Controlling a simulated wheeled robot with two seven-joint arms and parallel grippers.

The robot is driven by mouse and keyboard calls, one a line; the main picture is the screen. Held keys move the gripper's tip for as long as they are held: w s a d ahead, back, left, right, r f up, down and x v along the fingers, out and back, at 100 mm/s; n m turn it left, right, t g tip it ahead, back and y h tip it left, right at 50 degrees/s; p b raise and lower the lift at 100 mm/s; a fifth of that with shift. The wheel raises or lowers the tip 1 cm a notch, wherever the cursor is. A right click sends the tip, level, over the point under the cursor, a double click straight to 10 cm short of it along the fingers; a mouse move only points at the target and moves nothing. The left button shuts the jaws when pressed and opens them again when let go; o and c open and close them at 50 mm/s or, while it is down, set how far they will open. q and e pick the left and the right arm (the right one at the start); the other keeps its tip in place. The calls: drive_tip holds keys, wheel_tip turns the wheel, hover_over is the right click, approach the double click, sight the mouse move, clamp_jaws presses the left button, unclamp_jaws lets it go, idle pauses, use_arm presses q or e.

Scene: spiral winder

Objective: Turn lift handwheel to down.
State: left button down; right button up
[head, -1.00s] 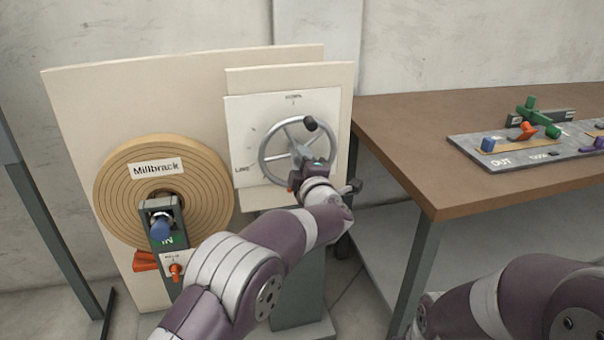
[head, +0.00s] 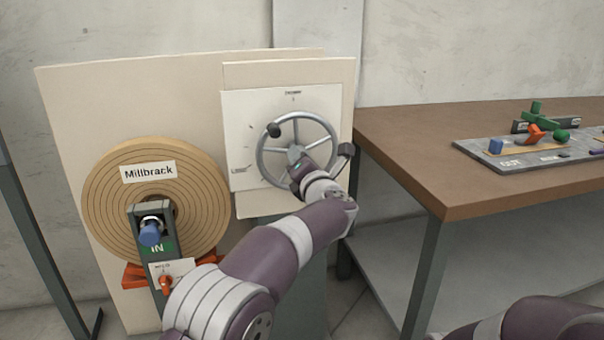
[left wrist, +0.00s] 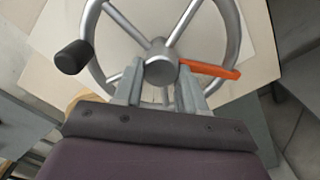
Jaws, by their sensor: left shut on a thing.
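The grey spoked handwheel (head: 297,114) stands upright on a pale dial plate (head: 242,112). Its black knob (head: 274,130) is at the wheel's upper left; it also shows in the left wrist view (left wrist: 73,57). My left gripper (head: 296,160) is at the wheel's centre. In the left wrist view its two fingers (left wrist: 162,82) are on either side of the hub (left wrist: 162,68), shut on the wheel. An orange pointer (left wrist: 210,70) shows beside the hub there; my gripper hides it in the head view. The dial's print is too small to read surely. My right gripper is out of view.
A coiled tan disc marked Millbrack (head: 105,200) is left of the handwheel, with a blue knob (head: 149,234) and orange parts below. A brown-topped table (head: 420,150) is at the right, holding a grey panel (head: 497,163) with coloured handles.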

use_arm(q)
drive_tip(key=shift+w+d+n+b, duration=0.15)
drive_tip(key=shift+n+b, duration=3.2)
drive_tip(key=shift+n, duration=3.55)
drive_tip(key=shift+s+d+n+b, duration=0.15)
drive_tip(key=shift+n+b, duration=3.15)
drive_tip(key=shift+n, duration=3.6)
drive_tip(key=shift+w, duration=0.1)
drive_tip(key=c, duration=0.6)
unclamp_jaws()
drive_tip(key=shift+c, duration=0.2)
